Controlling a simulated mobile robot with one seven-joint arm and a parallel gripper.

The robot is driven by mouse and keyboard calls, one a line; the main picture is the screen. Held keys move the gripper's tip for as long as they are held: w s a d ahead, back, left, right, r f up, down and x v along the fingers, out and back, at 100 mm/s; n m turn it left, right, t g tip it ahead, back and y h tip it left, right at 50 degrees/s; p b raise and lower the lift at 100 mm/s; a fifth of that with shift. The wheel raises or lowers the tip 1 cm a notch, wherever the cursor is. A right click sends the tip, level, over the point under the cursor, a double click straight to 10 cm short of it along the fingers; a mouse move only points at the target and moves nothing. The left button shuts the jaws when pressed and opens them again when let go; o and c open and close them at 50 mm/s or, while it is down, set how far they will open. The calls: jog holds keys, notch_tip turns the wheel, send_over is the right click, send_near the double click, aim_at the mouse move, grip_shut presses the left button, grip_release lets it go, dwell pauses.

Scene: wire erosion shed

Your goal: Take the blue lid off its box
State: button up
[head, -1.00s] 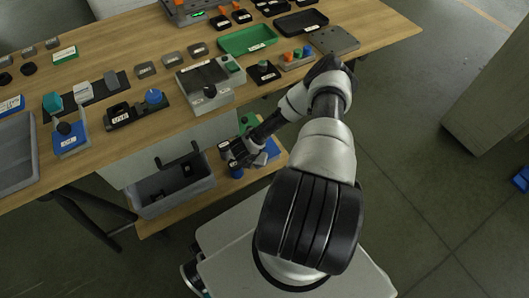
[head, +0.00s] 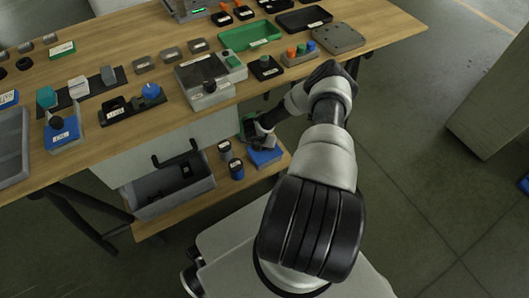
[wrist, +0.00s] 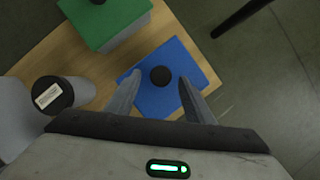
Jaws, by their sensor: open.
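The blue lid (wrist: 164,92) shows in the wrist view as a flat blue square with a round black knob (wrist: 160,76) at its middle. It lies on a box on the low wooden shelf; the box's sides are mostly hidden beneath it. In the head view the blue box (head: 265,157) is at the right end of the low shelf, partly covered by my arm. My gripper (wrist: 158,82) is open above the lid, one finger on each side of the knob. I cannot tell whether the fingertips touch the lid. It also shows in the head view (head: 259,141).
A green-lidded box (wrist: 105,22) stands close by on the shelf. A black-capped jar (wrist: 55,94) stands to the left. In the head view a grey bin (head: 175,190) is further left, and the bench (head: 140,70) above carries many objects.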

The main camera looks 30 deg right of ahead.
jog(key=c, duration=1.2)
jog(key=shift+o, duration=0.2)
jog(key=shift+r, duration=0.1)
